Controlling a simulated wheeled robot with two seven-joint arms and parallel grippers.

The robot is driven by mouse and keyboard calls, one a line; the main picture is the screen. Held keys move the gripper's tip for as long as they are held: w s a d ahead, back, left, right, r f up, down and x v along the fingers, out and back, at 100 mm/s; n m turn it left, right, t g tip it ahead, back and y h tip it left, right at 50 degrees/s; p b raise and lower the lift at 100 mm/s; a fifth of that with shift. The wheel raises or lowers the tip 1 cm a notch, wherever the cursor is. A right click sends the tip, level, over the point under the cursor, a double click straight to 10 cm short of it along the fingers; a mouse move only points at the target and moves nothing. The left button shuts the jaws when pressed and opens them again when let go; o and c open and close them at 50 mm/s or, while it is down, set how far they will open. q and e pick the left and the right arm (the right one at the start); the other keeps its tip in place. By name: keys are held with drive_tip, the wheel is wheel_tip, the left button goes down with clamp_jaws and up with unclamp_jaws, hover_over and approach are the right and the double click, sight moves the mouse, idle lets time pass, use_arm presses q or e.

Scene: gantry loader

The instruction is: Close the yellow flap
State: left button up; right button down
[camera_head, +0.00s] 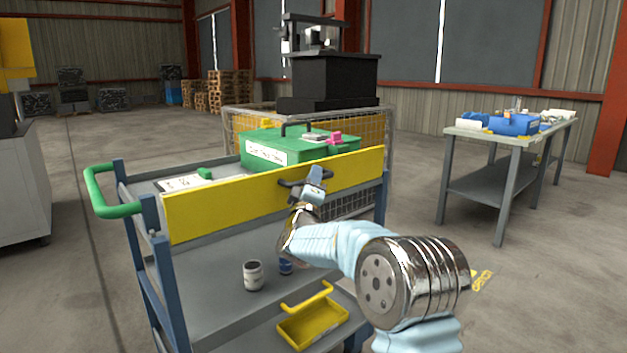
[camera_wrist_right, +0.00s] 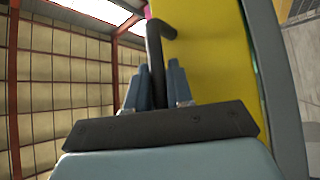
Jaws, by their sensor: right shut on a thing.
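The yellow flap (camera_head: 225,208) stands upright along the near long side of the cart's top shelf. It has a dark handle (camera_head: 289,183) toward its right part. My right gripper (camera_head: 306,186) is at that handle, in front of the flap. In the right wrist view my right gripper (camera_wrist_right: 158,88) has its two blue-grey fingers on either side of the dark bar handle (camera_wrist_right: 155,45), shut on it. The yellow flap (camera_wrist_right: 210,60) fills the right of that view. My left gripper is not in view.
The cart's top shelf holds a green case (camera_head: 305,150). A green push handle (camera_head: 100,190) is at left. A workbench (camera_head: 500,140) stands at right, with open floor between.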

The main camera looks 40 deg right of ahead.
idle(0.3)
drive_tip(key=c, duration=1.1)
unclamp_jaws()
drive_tip(key=shift+r, duration=0.1)
drive_tip(key=shift+s+a+f, duration=0.2)
drive_tip(key=shift+a+f, duration=0.05)
drive_tip(key=shift+f, duration=0.05)
drive_tip(key=b+v, duration=0.2)
drive_tip(key=v, duration=1.1)
drive_tip(key=shift+b, duration=0.3)
drive_tip(key=shift+s, duration=0.1)
